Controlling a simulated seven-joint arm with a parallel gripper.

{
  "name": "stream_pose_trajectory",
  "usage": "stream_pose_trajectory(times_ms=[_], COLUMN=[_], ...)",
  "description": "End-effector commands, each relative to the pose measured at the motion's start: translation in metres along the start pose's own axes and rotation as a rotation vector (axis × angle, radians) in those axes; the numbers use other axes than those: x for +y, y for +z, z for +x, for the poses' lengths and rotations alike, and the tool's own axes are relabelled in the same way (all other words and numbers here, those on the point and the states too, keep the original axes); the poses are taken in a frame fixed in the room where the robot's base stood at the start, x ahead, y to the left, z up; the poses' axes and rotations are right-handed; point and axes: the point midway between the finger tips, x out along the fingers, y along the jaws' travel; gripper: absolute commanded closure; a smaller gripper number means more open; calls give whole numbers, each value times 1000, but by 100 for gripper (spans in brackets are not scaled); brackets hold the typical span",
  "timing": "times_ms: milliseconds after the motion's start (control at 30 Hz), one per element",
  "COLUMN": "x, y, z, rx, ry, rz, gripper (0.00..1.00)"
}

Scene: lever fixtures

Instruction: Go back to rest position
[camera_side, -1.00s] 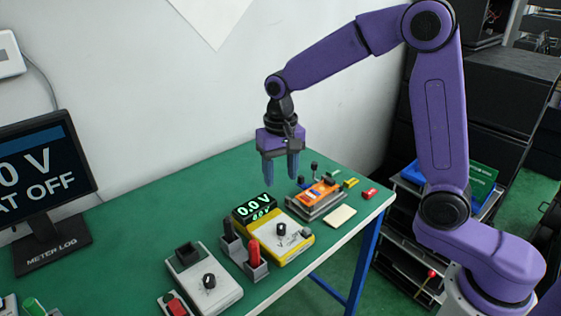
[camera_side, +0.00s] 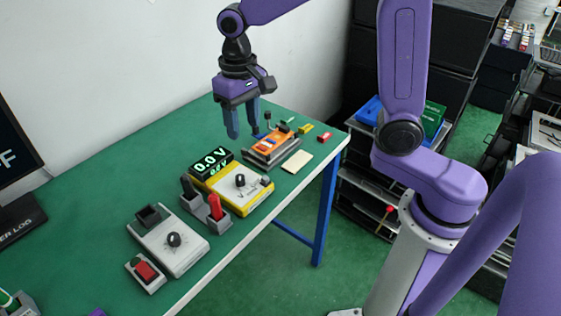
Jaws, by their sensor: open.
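My gripper (camera_side: 243,131) hangs above the back part of the green table (camera_side: 90,232), fingers pointing down and apart, with nothing between them. It is behind and above the yellow meter (camera_side: 245,200), whose green display (camera_side: 210,162) reads 0.0 V. An orange device on a grey fixture (camera_side: 270,148) with small levers stands just right of the fingers. From this angle I cannot tell the exact gap between the fingers and the fixture.
A black and a red probe stand in grey holders (camera_side: 217,210) in front of the meter. A grey box with a knob (camera_side: 172,240) and a red switch box (camera_side: 146,272) are near the front edge. A monitor (camera_side: 15,150) stands at left. The left-middle table is clear.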

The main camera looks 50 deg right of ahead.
Motion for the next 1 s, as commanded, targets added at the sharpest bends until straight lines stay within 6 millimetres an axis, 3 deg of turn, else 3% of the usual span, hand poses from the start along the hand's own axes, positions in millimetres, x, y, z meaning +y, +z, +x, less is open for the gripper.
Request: stream_pose_trajectory(times_ms=[467, 1000], x=[16, 63], y=[102, 219], z=[2, 16], rx=[9, 17], ry=[-8, -16], rz=[-489, -1015], gripper=[49, 49])
